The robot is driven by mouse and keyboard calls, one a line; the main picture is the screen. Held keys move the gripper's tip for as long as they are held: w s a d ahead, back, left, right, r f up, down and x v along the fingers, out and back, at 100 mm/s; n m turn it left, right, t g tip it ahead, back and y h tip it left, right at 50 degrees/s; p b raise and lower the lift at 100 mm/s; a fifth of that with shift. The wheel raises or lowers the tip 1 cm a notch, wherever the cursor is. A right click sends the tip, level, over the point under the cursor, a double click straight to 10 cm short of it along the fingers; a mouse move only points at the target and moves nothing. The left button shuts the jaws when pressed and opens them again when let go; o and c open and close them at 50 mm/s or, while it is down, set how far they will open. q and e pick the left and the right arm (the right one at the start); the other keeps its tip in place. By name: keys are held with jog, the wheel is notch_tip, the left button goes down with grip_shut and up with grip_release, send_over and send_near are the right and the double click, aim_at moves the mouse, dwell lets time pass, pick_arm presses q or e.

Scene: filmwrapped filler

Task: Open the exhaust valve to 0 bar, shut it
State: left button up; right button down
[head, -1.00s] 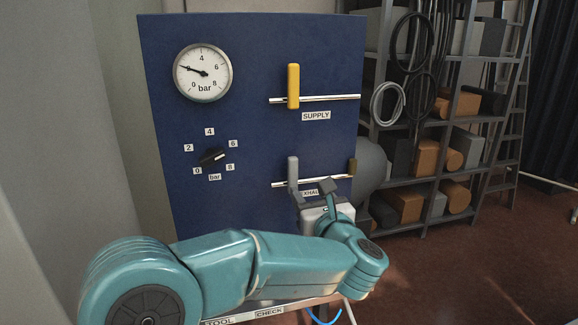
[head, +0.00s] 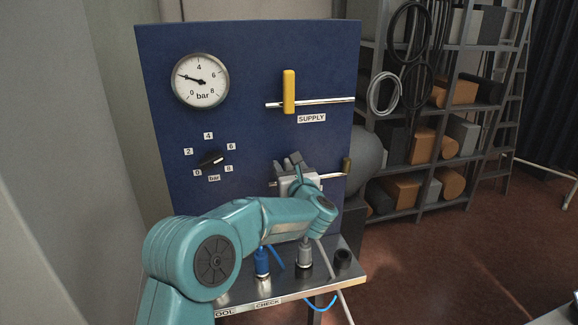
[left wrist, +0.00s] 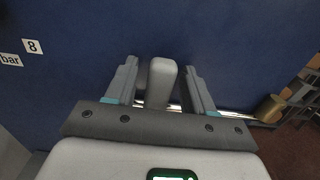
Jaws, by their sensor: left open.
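The blue panel (head: 240,130) carries the exhaust valve, whose grey handle (left wrist: 163,82) stands upright across a shiny horizontal pipe (left wrist: 235,113). My left gripper (head: 290,163) is at this valve, with its fingers open. In the left wrist view, the gripper's fingers (left wrist: 160,70) stand on either side of the handle, with small gaps visible. In the head view the gripper and wrist hide most of the handle and the exhaust label. The round gauge (head: 201,81) has its needle near 2 bar. My right gripper is out of view.
Above, a yellow handle (head: 289,92) stands upright on the pipe over the supply label (head: 312,118). A black dial knob (head: 211,160) sits at the left. Below is a metal shelf (head: 325,277) with a blue fitting (head: 262,262) and other parts. Storage racks stand at right.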

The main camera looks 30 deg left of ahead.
pick_arm(q)
grip_shut()
jog(key=w+d+f+m+b, duration=0.3)
jog(key=w+f+m+b, duration=0.1)
jog(key=m, duration=1.3)
jog(key=shift+w+d+f+b, duration=0.3)
jog(key=shift+d+f+b, duration=0.1)
jog(key=shift+f, duration=0.25)
grip_release()
